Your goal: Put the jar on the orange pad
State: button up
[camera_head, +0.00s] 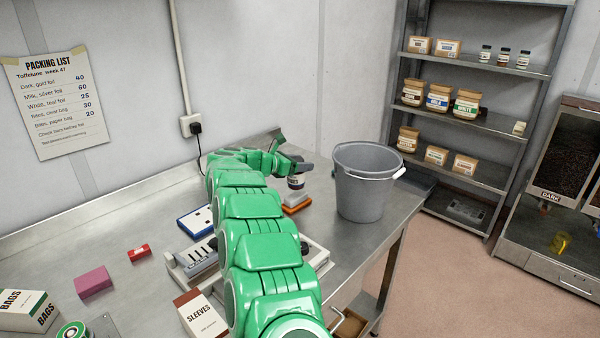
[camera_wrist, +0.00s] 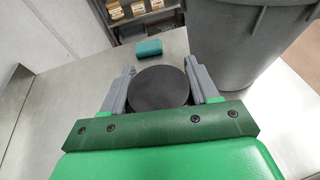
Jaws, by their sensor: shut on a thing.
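The jar (camera_head: 296,183) is small with a dark lid and a pale label. In the wrist view its round black lid (camera_wrist: 160,90) sits between the two grey fingers. My gripper (camera_head: 298,168) is shut on the jar at the far end of the bench; it also shows in the wrist view (camera_wrist: 161,83). A low orange thing with a greyish top (camera_head: 297,204), likely the orange pad, lies just nearer than the jar, partly hidden by my arm. I cannot tell whether the jar touches the bench.
A grey bucket (camera_head: 364,185) stands close to the right of the jar. A teal block (camera_wrist: 148,48) lies beyond the jar in the wrist view. A blue-edged white item (camera_head: 195,221), a red block (camera_head: 139,253) and a pink block (camera_head: 93,282) lie left of my arm.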

jog(key=shift+w+f, duration=0.2)
jog(key=shift+f, duration=1.5)
jog(key=o, duration=1.2)
jog(key=shift+f, duration=0.1)
jog(key=shift+o, duration=0.2)
jog(key=v, duration=1.2)
